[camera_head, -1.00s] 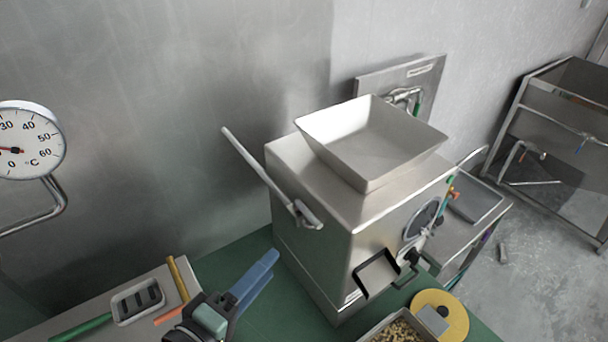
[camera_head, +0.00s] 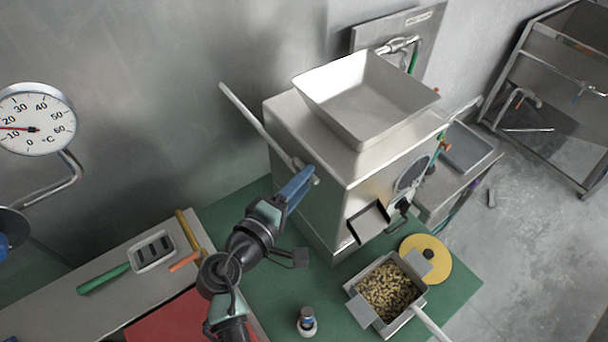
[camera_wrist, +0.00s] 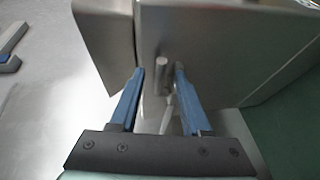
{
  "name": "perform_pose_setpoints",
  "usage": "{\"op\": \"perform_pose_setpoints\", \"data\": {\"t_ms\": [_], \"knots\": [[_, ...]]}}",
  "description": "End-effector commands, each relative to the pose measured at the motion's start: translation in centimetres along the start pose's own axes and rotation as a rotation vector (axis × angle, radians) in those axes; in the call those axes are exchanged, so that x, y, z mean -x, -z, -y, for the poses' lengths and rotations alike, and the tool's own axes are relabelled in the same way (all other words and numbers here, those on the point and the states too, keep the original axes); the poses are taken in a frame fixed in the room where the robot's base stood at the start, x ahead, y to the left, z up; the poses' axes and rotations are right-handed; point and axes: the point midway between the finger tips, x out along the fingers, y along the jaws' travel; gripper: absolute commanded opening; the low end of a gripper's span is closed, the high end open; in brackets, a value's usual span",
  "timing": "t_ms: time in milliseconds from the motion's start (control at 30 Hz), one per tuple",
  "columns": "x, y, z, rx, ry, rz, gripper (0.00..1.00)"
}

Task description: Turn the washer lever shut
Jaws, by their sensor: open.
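The steel machine (camera_head: 330,215) stands on the green worktop with a hopper (camera_head: 357,98) on top. A long pale lever (camera_head: 252,120) on its left side slants up and left from a pivot near the upper front corner. My gripper (camera_head: 303,182) is at the lever's lower end, hiding part of the pivot. In the wrist view my blue fingers (camera_wrist: 158,72) are open. A short metal peg (camera_wrist: 161,77) stands between their tips, with a pale bar (camera_wrist: 168,112) below it. I cannot tell whether a finger touches either.
A pan (camera_head: 352,290) of beans, a yellow disc (camera_head: 440,262) and a small bottle (camera_head: 307,322) are on the green worktop (camera_head: 270,300). A grey tray (camera_head: 153,252) and a dial thermometer (camera_head: 35,120) are at the left. The wall is close behind the lever.

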Motion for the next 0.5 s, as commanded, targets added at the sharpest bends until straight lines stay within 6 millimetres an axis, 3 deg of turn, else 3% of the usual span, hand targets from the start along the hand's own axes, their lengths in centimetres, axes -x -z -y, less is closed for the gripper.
{"op": "perform_pose_setpoints", "data": {"t_ms": [400, 500], "knots": [[-0.9, -0.07, 0.02, -0.001, 0.0, 0.001, 0.47], [-0.88, -0.06, 0.02, -0.001, 0.0, 0.001, 0.31]]}}
